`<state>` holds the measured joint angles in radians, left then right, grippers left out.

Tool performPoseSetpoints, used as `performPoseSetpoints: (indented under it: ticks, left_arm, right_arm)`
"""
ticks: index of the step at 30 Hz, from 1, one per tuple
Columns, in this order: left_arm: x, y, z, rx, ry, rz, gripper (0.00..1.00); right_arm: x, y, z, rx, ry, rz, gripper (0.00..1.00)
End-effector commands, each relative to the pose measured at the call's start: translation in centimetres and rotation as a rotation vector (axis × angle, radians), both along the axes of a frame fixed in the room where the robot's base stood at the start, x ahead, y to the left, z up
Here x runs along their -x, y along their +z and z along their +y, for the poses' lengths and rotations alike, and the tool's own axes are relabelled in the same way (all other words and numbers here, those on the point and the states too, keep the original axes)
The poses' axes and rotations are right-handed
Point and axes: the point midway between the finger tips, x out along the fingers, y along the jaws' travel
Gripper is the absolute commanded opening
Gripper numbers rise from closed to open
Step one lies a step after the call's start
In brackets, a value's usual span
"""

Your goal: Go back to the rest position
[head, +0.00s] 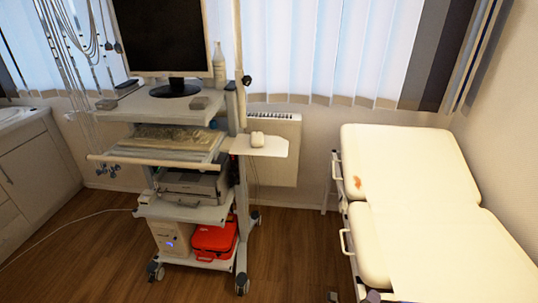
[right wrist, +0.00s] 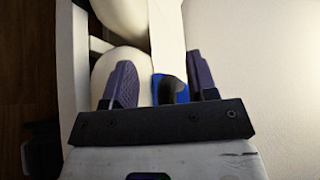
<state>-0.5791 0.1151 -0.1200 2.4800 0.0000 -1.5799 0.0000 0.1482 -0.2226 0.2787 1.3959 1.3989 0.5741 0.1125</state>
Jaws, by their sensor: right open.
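In the right wrist view my right gripper (right wrist: 160,72) is open, its two purple ridged fingers wide apart. A small blue and black thing (right wrist: 172,90) shows between the fingers; I cannot tell what it is or whether it touches them. Cream padded surfaces and a pale frame bar lie beyond the fingertips. In the head view neither gripper shows clearly; a small dark shape at the bottom edge by the couch is too cut off to name. My left gripper is in neither view.
A cream examination couch (head: 410,170) with side rails and a reddish mark stands at the right. A wheeled equipment cart (head: 165,110) with a monitor (head: 160,35) and a red case (head: 213,240) stands centre-left. Wooden floor (head: 290,240) is clear between them. A cabinet (head: 35,170) is at left.

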Motion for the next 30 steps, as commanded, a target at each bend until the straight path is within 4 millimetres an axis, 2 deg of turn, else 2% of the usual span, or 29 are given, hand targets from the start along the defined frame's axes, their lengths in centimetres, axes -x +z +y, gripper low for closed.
performPoseSetpoints:
  ticks: [5, 9, 13, 17, 20, 23, 26, 30]
  left_arm:
    - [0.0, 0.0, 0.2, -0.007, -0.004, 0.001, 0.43]
    - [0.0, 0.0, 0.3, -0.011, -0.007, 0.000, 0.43]
    - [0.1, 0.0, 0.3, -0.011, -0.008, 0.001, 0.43]
    - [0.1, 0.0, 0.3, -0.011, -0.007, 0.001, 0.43]
    - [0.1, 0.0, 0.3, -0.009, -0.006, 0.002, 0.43]
    - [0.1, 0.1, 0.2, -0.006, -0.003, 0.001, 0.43]
    - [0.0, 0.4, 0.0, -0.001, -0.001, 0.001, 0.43]
    - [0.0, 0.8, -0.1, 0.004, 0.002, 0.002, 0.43]
  right_arm:
    - [-2.9, 1.2, 3.5, 0.100, 0.299, 0.012, 0.53]
    - [-4.8, 3.8, 7.1, 0.245, 0.579, 0.025, 0.53]
    - [-5.3, 6.7, 11.2, 0.423, 0.855, 0.067, 0.53]
    - [-4.6, 9.2, 14.7, 0.624, 1.106, 0.158, 0.53]
    - [-3.1, 10.5, 16.4, 0.787, 1.272, 0.277, 0.53]
    - [-0.4, 10.8, 16.9, 0.929, 1.408, 0.446, 0.53]
    - [3.1, 10.6, 16.4, 1.037, 1.504, 0.645, 0.53]
    - [9.1, 10.5, 14.6, 1.139, 1.572, 0.948, 0.53]
